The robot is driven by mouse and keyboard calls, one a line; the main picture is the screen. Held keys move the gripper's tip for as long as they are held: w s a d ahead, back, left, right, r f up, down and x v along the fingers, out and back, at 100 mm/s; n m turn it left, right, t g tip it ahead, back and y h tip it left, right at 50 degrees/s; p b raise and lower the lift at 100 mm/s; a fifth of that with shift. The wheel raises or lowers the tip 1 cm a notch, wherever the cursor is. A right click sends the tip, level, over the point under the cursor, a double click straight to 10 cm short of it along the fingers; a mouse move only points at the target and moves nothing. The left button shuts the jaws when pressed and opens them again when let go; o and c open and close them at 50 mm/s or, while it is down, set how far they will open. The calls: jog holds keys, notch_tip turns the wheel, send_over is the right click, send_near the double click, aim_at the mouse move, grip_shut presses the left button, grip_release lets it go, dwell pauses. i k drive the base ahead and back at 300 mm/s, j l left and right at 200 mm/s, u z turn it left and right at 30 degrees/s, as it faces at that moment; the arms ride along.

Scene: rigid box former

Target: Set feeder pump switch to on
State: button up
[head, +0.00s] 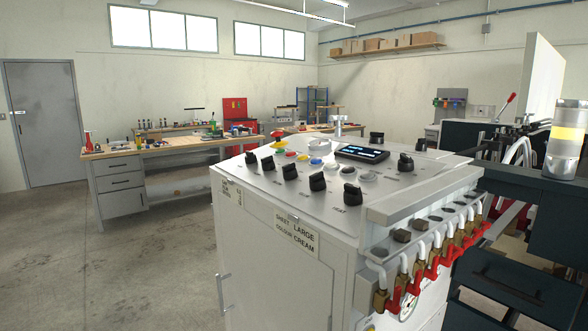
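The white control cabinet (285,262) stands in the middle of the head view, with a sloping panel (232,168) on top. A row of black rotary switches runs along the panel's near left side, including a front one (351,194), a middle one (289,172) and a far one (251,157). Another black knob (405,161) sits at the panel's right. The small labels beside the switches are too small to read, so I cannot tell which is the feeder pump switch or how it is set. My gripper is not in view.
Coloured buttons and a lit display (362,153) are on the panel. Red-handled valves (432,262) and white hoses line the cabinet's right side. A metal cylinder with a yellow band (567,140) stands at far right. A workbench (165,152) is behind; the left floor is clear.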

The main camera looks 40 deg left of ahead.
aim_at(267, 163)
jog(key=u, duration=1.5)
